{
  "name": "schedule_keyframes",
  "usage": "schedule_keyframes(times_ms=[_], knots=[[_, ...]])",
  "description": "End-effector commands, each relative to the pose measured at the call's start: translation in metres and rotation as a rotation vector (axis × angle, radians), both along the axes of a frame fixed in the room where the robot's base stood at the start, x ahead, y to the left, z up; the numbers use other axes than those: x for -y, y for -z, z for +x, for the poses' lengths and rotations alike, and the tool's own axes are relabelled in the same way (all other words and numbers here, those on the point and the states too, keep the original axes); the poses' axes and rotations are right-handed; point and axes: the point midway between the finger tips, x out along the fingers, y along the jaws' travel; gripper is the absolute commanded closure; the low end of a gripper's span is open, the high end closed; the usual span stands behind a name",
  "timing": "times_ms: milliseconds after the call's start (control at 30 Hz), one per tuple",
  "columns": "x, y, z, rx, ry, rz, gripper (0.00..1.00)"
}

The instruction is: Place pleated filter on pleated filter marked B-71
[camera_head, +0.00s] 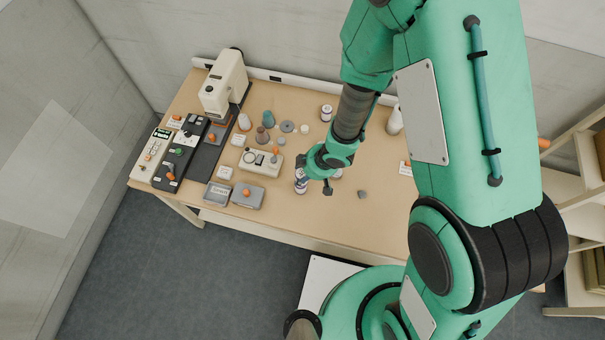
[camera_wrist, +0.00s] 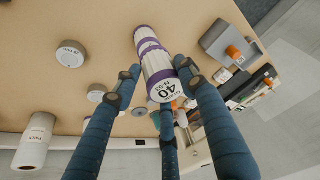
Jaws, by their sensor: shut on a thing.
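A white cylinder with purple bands (camera_wrist: 158,72) is between my fingers in the wrist view, its end marked 40 and N-53. My gripper (camera_wrist: 160,90) is shut on it. In the head view my gripper (camera_head: 318,172) is low over the front middle of the table, and the cylinder (camera_head: 301,181) shows at its left side. Whether its far end touches the table or another thing, I cannot tell. I can read no B-71 mark. Small round grey pieces lie near, one a lidded disc (camera_wrist: 70,53) with unreadable print.
At left stand a cream machine (camera_head: 225,85), a cream box with dials (camera_head: 261,162) and grey boxes (camera_head: 248,195). A white roll (camera_wrist: 36,142) stands apart in the wrist view.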

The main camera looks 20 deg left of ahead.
Motion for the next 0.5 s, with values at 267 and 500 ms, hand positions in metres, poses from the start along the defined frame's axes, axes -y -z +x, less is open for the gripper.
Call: schedule_keyframes(times_ms=[267,500], knots=[[-0.0074,0.0014,0.0098,-0.001,0.001,-0.001,0.85],[-0.0074,0.0015,0.0097,-0.001,0.001,-0.001,0.85]])
